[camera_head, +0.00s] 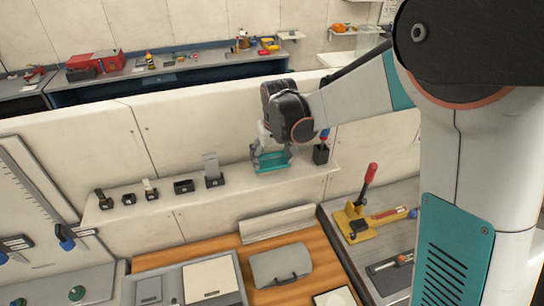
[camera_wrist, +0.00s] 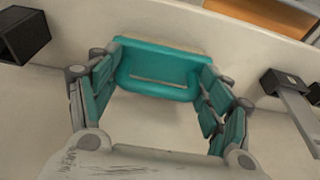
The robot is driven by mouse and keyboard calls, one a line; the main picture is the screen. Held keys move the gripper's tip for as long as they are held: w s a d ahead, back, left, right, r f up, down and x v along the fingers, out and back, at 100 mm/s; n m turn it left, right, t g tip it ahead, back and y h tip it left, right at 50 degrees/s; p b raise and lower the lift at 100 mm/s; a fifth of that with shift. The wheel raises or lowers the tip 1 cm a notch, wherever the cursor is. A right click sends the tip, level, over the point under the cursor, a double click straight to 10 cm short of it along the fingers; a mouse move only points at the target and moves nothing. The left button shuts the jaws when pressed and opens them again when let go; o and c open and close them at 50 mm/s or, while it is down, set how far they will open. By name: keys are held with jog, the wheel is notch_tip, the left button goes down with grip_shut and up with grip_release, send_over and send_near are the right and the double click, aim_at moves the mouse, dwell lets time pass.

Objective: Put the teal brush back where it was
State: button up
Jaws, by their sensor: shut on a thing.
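The teal brush (camera_head: 271,162) is at the long white shelf (camera_head: 232,190), right of the grey upright piece in its black holder. In the wrist view the brush (camera_wrist: 158,75) is a wide teal block with a rounded near edge and a pale strip along its far edge. My gripper (camera_head: 273,150) has its fingers at the two ends of the brush and is shut on it; the fingers also show in the wrist view (camera_wrist: 160,68). I cannot tell whether the brush touches the shelf or hangs just above it.
Several small black holders stand along the shelf to the left, the nearest with a grey upright piece (camera_head: 211,167). A black holder (camera_head: 320,153) with a blue-and-red item stands close on the right. Below are a grey case (camera_head: 281,265) and a red-handled yellow tool (camera_head: 360,210).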

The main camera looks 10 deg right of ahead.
jog(key=o, duration=1)
jog(key=shift+w+f, duration=0.1)
jog(key=v, duration=1.1)
jog(key=s+d+r+m+t, duration=0.1)
jog(key=s+d+r, duration=0.1)
jog(key=s+d, duration=0.3)
jog(key=s+d+r+t, duration=0.1)
jog(key=s+d+r, duration=0.2)
jog(key=s, duration=0.5)
jog(key=s+d+f+t, duration=0.1)
jog(key=s+d+f, duration=0.1)
jog(key=s, duration=0.4)
jog(key=s+d+f+m+t, duration=0.1)
jog(key=s+d+f, duration=0.1)
jog(key=s, duration=0.4)
jog(key=shift+s+d+f, duration=0.15)
jog(key=shift+d+f, duration=0.25)
